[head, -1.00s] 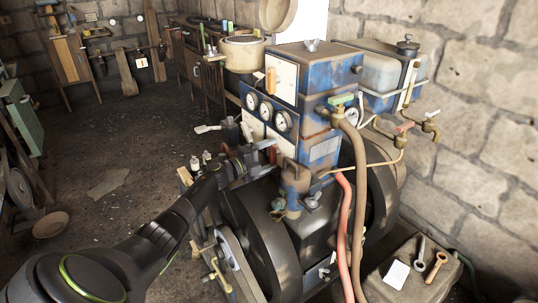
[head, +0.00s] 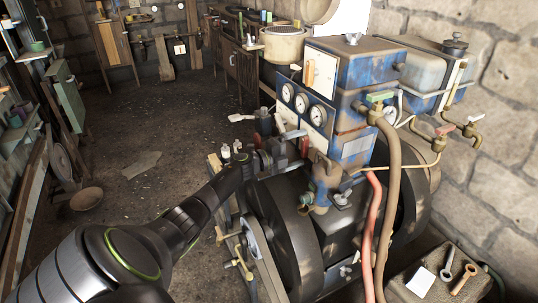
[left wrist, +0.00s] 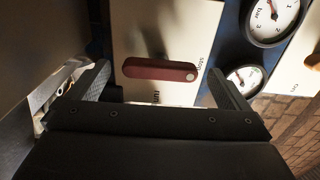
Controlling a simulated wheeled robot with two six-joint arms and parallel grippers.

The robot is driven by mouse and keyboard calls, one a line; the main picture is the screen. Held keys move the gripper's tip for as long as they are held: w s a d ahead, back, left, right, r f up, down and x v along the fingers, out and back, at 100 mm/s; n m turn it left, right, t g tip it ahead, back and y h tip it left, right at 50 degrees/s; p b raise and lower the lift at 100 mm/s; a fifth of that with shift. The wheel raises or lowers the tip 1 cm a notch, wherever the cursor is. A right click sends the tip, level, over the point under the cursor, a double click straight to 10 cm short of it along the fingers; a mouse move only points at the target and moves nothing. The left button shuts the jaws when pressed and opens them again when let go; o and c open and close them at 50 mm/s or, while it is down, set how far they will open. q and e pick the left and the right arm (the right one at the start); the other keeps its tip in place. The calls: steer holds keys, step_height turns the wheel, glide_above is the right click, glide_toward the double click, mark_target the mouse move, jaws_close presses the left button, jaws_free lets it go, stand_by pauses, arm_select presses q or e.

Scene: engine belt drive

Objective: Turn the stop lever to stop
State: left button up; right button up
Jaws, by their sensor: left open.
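The stop lever (left wrist: 158,70) is a dark red bar on a pale plate (left wrist: 150,30) in the left wrist view. It lies nearly level across the picture, with a light pivot dot at its right end. The word "stop" stands by the pivot end and "run" below the bar. My left gripper (left wrist: 160,72) is open, one finger on each side of the lever in the picture; I see no contact. In the head view my left gripper (head: 287,150) is at the engine's front, below the gauges, and largely hides the lever there. My right gripper is out of view.
The blue engine (head: 340,85) carries several round gauges (head: 318,115) just above my gripper. Brown and red hoses (head: 371,215) hang at its right, and a dark flywheel (head: 285,230) is below. A small stand with wrenches (head: 420,282) is at lower right. The floor at left is mostly open.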

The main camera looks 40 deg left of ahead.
arm_select(q)
steer(key=b+v, duration=0.3)
steer(key=v, duration=1.3)
